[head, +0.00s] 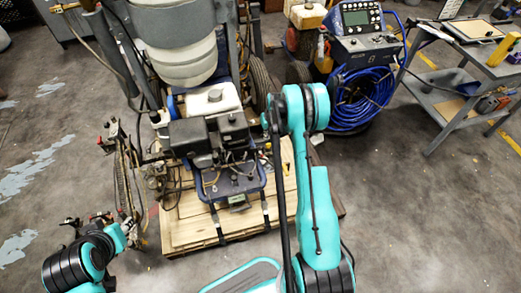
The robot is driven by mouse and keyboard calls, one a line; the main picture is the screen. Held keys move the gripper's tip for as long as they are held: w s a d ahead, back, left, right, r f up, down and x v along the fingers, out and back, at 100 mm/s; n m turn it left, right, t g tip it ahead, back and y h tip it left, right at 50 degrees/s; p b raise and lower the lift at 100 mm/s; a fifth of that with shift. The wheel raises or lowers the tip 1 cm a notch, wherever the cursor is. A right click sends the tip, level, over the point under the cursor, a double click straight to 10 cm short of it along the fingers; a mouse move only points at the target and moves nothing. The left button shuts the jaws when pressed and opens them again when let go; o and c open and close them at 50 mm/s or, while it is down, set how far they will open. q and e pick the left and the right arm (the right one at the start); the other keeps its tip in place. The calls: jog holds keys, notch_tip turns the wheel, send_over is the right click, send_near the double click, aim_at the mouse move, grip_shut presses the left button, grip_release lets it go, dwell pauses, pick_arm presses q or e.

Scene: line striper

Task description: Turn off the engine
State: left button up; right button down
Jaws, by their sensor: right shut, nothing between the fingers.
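The line striper's engine (215,135) is a black and dark-grey block with a white tank (210,100) behind it. It sits on the striper's blue frame, left of centre in the head view. My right arm rises from the bottom right, and its turquoise joint stands just right of the engine. My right gripper (269,120) is shut and empty beside the engine's right side, largely hidden by my own arm. My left gripper (88,220) is low at the left, away from the engine, and its fingers are too small to read. I cannot make out the engine switch.
The striper stands on a wooden pallet (185,235). A machine with a coiled blue hose (360,97) stands at the back right. A grey cart (455,75) with a yellow object on it is at the far right. The floor at lower right is clear.

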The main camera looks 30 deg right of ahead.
jog(key=f+b, duration=0.1)
jog(key=f, duration=0.3)
jog(key=w+f+b, duration=0.1)
jog(key=f+b, duration=0.1)
jog(key=f, duration=0.2)
jog(key=a+f+b, duration=0.1)
jog(key=f+b, duration=0.1)
jog(key=f, duration=0.2)
jog(key=shift+w+f, duration=0.25)
jog(key=shift+f, duration=0.1)
jog(key=shift+s+a+f+b, duration=0.1)
jog(key=shift+s+f+b, duration=0.05)
jog(key=shift+f+b, duration=0.3)
jog(key=shift+s+a+f, duration=0.1)
jog(key=shift+s+f, duration=0.35)
jog(key=shift+s, duration=0.15)
jog(key=f, duration=0.1)
jog(key=s+f, duration=0.1)
jog(key=f, duration=0.1)
jog(key=shift+s+a+f, duration=0.25)
jog(key=shift+s, duration=0.15)
dwell(0.4)
jog(key=shift+r, duration=0.2)
